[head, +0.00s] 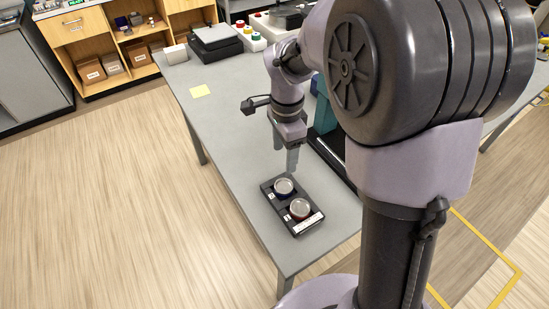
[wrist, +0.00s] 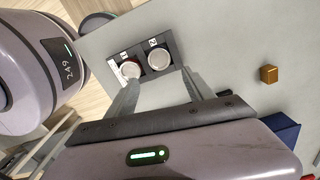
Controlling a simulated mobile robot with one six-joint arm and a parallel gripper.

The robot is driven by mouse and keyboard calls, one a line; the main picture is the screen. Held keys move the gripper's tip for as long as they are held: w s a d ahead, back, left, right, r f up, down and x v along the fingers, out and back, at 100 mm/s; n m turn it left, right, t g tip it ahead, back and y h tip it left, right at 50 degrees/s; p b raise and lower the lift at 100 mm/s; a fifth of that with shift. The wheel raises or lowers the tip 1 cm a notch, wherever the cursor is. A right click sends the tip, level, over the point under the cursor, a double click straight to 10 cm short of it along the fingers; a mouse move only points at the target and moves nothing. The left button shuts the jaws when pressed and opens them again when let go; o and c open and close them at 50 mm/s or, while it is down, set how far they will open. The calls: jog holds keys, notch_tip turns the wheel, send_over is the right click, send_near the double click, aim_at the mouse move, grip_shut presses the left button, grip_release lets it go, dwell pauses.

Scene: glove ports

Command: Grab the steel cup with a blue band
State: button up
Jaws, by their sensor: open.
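The steel cup with a blue band (head: 284,187) stands upright in the rear place of a dark tray (head: 277,206) near the table's front end. A similar cup with a red band (head: 300,209) stands in the tray's front place. In the wrist view, the blue-banded cup appears to be the right one (wrist: 159,60) and the red-banded cup the left one (wrist: 131,69); their bands are hardly visible there. My gripper (head: 292,168) is open and empty, pointing down above and just behind the blue-banded cup. Its fingers (wrist: 160,84) show apart in the wrist view.
The grey table (head: 235,135) is clear left of the tray. A yellow note (head: 200,91) lies farther back. A teal object (head: 325,115) stands partly behind my arm.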

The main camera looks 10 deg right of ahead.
jog(key=b, duration=0.2)
send_over(284, 186)
notch_tip(284, 186, down, 8)
jog(key=shift+r, duration=0.1)
notch_tip(284, 186, down, 6)
jog(key=b, duration=0.2)
jog(key=shift+b, duration=0.4)
jog(key=shift+c, duration=0.7)
grip_shut()
